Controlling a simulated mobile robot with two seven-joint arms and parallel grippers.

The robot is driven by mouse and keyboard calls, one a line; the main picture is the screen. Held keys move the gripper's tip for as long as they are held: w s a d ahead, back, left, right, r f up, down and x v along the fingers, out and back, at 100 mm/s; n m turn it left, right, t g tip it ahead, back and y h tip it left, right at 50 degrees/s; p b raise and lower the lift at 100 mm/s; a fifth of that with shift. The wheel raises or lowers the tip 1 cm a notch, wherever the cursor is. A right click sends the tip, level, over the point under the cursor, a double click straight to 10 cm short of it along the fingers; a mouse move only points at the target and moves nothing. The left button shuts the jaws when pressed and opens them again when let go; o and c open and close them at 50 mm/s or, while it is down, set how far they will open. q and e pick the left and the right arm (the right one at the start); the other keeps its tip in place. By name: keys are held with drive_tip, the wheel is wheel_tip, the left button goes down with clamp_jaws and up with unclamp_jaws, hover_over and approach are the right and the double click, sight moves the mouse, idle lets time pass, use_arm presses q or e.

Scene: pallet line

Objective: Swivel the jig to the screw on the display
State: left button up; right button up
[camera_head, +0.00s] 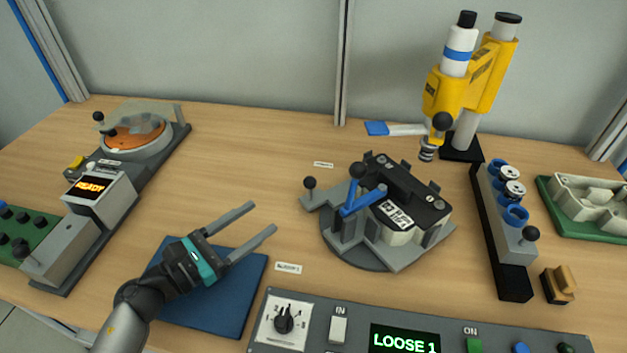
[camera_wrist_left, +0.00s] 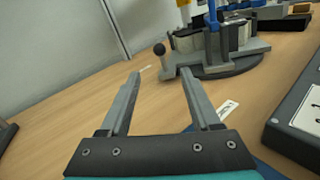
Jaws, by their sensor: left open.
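The jig (camera_head: 385,255) is a grey plate on a dark round base in the middle of the table. It carries a black and white part (camera_head: 405,205) under a blue-handled clamp (camera_head: 362,197). A black ball knob (camera_head: 310,183) stands at its left corner; the knob also shows in the left wrist view (camera_wrist_left: 159,48). The display (camera_head: 405,341) on the front panel reads "LOOSE 1". My left gripper (camera_head: 264,218) is open and empty, left of the jig and apart from it; its fingers point toward the jig side in the left wrist view (camera_wrist_left: 165,85). My right gripper is not in view.
A yellow screwdriver unit (camera_head: 445,95) stands behind the jig. A rack with blue rings (camera_head: 503,230) is at the right, beside a green tray (camera_head: 560,225). A blue mat (camera_head: 230,305) lies under my left gripper. Small labels (camera_head: 289,267) lie near the jig.

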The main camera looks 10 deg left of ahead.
sight(305, 186)
use_arm(q)
drive_tip(key=p+x, duration=0.1)
drive_tip(key=x, duration=1.3)
drive_tip(key=shift+w+d, duration=0.15)
drive_tip(key=shift+w, duration=0.1)
drive_tip(key=shift+c, duration=0.3)
clamp_jaws()
idle(0.6)
